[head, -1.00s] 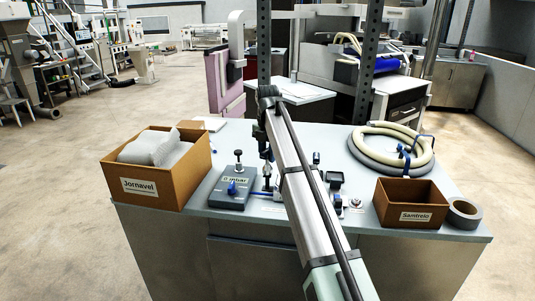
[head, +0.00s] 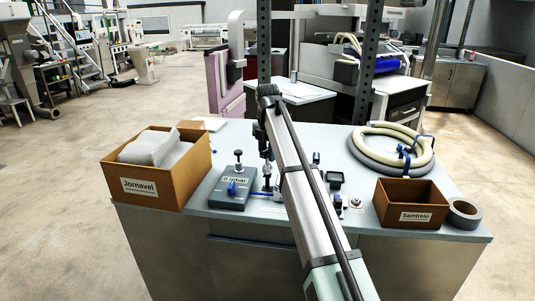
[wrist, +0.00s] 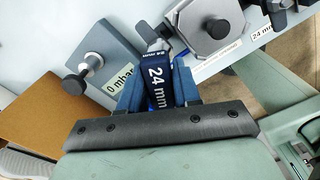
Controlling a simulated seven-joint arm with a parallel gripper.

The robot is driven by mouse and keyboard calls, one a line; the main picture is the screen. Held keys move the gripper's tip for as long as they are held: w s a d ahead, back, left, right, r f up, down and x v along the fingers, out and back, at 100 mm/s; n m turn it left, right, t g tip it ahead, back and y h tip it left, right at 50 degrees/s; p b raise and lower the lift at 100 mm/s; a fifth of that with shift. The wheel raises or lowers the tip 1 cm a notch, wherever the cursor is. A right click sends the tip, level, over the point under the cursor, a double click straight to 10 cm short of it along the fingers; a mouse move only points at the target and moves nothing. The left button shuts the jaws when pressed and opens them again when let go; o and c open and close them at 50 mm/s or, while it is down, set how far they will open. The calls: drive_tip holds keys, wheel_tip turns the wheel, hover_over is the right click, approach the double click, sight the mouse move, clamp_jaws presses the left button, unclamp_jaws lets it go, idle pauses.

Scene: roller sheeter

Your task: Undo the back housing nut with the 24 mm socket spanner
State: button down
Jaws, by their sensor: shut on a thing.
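My gripper (wrist: 158,94) is shut on the 24 mm socket spanner (wrist: 158,80), whose dark blue grip reads "24 mm" in the wrist view. The tool's metal end runs up between the fingers, beside a grey housing (wrist: 208,17) with a hexagonal nut-like piece (wrist: 218,28) on it. I cannot tell whether the socket touches any nut, or whether this piece is the back housing nut. In the head view, my arm hides most of the gripper and the housing.
A grey block (head: 231,202) labelled "0 mbar" stands left of the tool. The bench (head: 285,240) also bears a box marked Jornavel (head: 178,185), a box marked Samtrelo (head: 398,219), a coiled hose (head: 365,150) and a tape roll (head: 463,211).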

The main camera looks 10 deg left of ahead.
drive_tip(key=shift+r, duration=0.25)
drive_tip(key=shift+r, duration=1)
drive_tip(key=shift+r, duration=2.5)
